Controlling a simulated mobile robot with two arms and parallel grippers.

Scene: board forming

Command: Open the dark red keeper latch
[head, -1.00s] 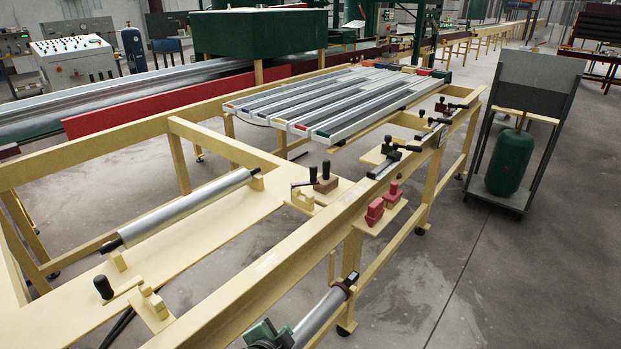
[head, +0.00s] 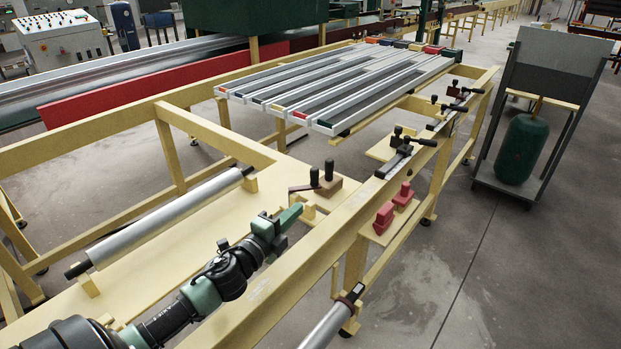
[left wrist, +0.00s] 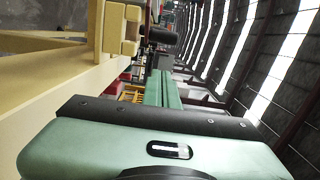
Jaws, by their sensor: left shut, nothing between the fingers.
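A dark reddish-brown lever (head: 302,187) with a black upright knob lies by the far end of the silver roller (head: 165,215), beside a brown block (head: 329,186) with a second black knob. I cannot tell for certain which part is the keeper latch. My left gripper (head: 292,214) is shut and empty, just in front of and below the lever, apart from it. In the left wrist view its green fingers (left wrist: 163,90) are together, pointing away, with a cream block (left wrist: 122,30) and a dark knob (left wrist: 162,35) near the top. My right gripper is out of view.
A long cream rail (head: 270,270) runs just right of my left arm. Beyond it, two red blocks (head: 385,217) sit on a small shelf. Silver bars (head: 290,105) lie on the frame behind. The cream board (head: 215,230) beside the roller is largely clear.

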